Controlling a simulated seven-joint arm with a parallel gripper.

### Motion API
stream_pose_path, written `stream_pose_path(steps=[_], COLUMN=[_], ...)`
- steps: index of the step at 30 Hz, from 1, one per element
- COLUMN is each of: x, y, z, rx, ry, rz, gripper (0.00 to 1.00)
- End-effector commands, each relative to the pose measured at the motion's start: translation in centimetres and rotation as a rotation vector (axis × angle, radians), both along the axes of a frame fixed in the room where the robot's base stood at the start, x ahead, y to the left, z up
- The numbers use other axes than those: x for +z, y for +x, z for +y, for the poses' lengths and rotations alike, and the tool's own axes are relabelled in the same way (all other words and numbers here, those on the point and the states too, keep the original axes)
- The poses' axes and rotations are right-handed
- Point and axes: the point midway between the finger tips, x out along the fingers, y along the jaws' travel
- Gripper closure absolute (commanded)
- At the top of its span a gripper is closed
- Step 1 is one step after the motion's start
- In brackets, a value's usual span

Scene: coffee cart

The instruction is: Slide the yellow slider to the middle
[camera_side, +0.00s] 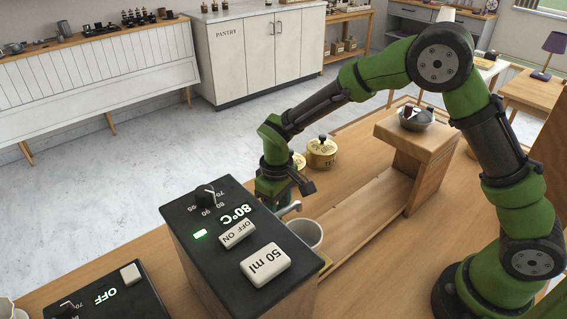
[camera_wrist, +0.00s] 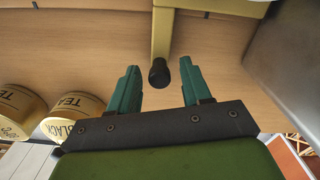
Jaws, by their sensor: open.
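The yellow slider (camera_wrist: 162,35) shows in the wrist view as a yellow bar with a black round knob (camera_wrist: 158,72) at its near end. My gripper (camera_wrist: 160,70) is open, with its two teal fingers on either side of the knob. A gap shows between the knob and each finger, so nothing is gripped. In the side view, a small yellow piece (camera_side: 325,264) shows low beside the black machine, probably part of the slider. My gripper is there behind the machine, with its fingertips largely hidden.
The black machine (camera_side: 192,216) with a lit 80°C display stands in front of my gripper. A pale cup (camera_side: 306,231) is right beside it. Tea tins (camera_side: 321,154) stand behind. A wooden stand (camera_side: 409,145) holds a grey pot (camera_side: 416,121) to the right.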

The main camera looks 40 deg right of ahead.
Motion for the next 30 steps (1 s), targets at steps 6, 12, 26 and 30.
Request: stream_pose_path(steps=[6, 12, 26, 30], x=[-0.13, -0.11, -0.08, -0.06], y=[0.0, 0.0, 0.01, 0.03], z=[0.0, 0.0, -0.02, -0.62], rx=[0.0, 0.0, 0.0, -0.001], ry=[0.0, 0.0, 0.0, 0.0], rz=[0.0, 0.0, 0.0, -0.001], gripper=[0.52, 0.73, 1.0, 1.0])
